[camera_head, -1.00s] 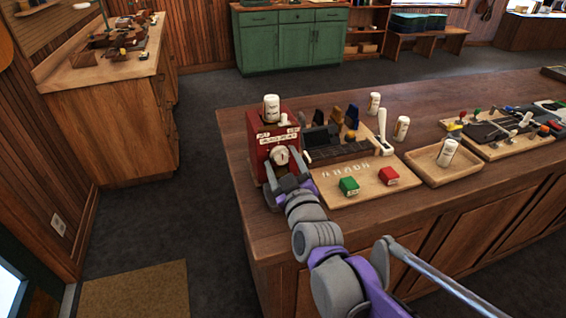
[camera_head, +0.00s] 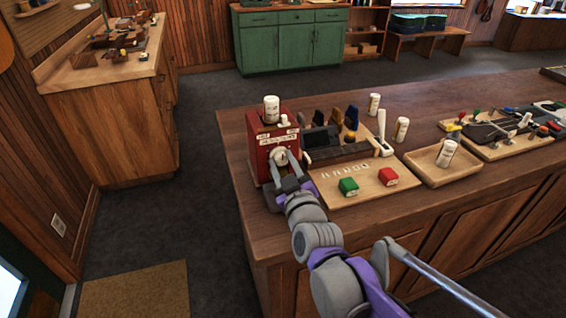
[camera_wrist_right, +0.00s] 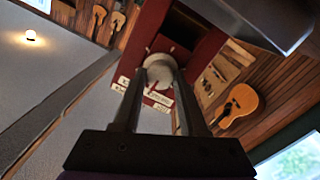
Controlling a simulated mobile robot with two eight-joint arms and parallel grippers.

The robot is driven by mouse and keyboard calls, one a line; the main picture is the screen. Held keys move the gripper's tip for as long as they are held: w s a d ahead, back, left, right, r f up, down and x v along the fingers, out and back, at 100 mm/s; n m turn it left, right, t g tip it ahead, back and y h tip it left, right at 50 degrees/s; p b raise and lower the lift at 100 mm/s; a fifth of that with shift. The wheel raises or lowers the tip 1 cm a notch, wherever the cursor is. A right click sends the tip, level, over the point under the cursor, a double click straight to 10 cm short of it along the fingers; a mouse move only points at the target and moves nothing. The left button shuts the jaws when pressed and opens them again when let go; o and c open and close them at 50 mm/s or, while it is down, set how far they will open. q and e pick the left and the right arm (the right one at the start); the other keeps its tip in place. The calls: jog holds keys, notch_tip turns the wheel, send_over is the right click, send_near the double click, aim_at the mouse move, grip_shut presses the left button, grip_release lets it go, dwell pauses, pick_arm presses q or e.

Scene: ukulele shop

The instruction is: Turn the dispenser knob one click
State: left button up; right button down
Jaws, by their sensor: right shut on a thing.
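The red dispenser (camera_head: 262,140) stands upright at the left end of the wooden counter, with a white bottle (camera_head: 271,109) on its top. Its pale round knob (camera_head: 279,155) is on the front face, below a white label. In the right wrist view the knob (camera_wrist_right: 159,72) sits between the two fingers of my right gripper (camera_wrist_right: 157,88), which is shut on it. In the head view my right gripper (camera_head: 286,172) reaches the knob from the front. My left gripper is not in view.
A wooden tray (camera_head: 430,176) holds a white bottle (camera_head: 446,153). Other bottles and tools stand behind.

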jog(key=m+p, duration=0.1)
jog(key=m, duration=0.2)
jog(key=shift+r, duration=0.1)
jog(key=m, duration=0.2)
jog(key=shift+m+p, duration=0.3)
jog(key=shift+p, duration=0.1)
jog(key=shift+d+m, duration=0.1)
jog(key=shift+m, duration=1.1)
jog(key=shift+m+g+y, duration=0.3)
jog(key=shift+m, duration=1)
jog(key=shift+c, duration=2.2)
grip_release()
jog(key=shift+w, duration=0.15)
